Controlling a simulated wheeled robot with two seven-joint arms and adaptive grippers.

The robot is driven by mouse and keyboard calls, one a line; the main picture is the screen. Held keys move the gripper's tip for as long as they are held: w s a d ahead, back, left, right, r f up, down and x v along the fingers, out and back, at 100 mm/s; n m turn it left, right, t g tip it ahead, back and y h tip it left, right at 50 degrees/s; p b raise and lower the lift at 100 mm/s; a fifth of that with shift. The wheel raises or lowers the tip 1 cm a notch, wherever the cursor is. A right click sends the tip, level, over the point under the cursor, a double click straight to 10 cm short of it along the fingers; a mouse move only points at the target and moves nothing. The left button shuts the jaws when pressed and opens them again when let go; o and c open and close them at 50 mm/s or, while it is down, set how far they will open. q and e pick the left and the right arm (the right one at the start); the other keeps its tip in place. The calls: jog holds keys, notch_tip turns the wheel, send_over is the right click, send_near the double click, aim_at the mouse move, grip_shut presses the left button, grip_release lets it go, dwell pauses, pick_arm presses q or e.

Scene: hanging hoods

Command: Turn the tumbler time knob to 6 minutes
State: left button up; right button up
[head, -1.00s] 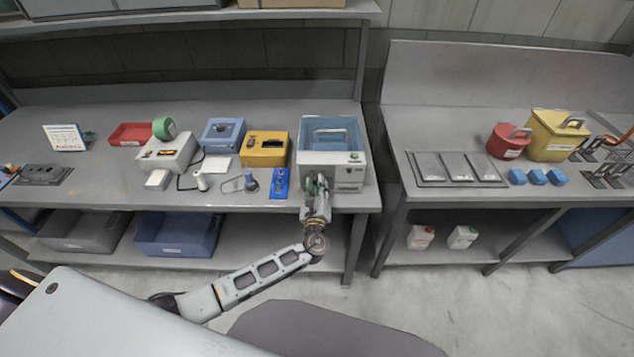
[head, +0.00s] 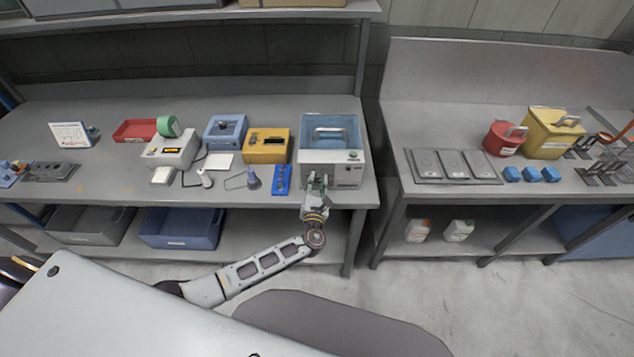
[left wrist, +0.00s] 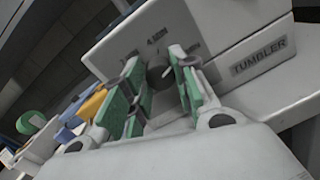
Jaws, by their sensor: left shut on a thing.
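The tumbler (head: 334,140) is a white and grey box with a blue-tinted clear lid at the right end of the left bench. Its front carries a TUMBLER label (left wrist: 259,59) and minute marks in the left wrist view. The dark round time knob (left wrist: 158,73) sits on that front, between my green finger pads. My left gripper (head: 316,181) is at the tumbler's front, and it also shows in the left wrist view (left wrist: 160,88), its fingers closed around the knob. The knob's pointer setting cannot be read. My right gripper is not in view.
A blue tool (head: 282,179) lies just left of the tumbler, with a yellow box (head: 266,146) and a white device (head: 171,150) further left. A gap separates this bench from the right bench (head: 480,200). Free floor lies in front.

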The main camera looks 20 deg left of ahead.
pick_arm(q)
jog(key=shift+m, duration=1.5)
jog(key=o, duration=1.1)
jog(key=shift+c, duration=0.2)
jog(key=v, duration=1.2)
jog(key=shift+r, duration=0.15)
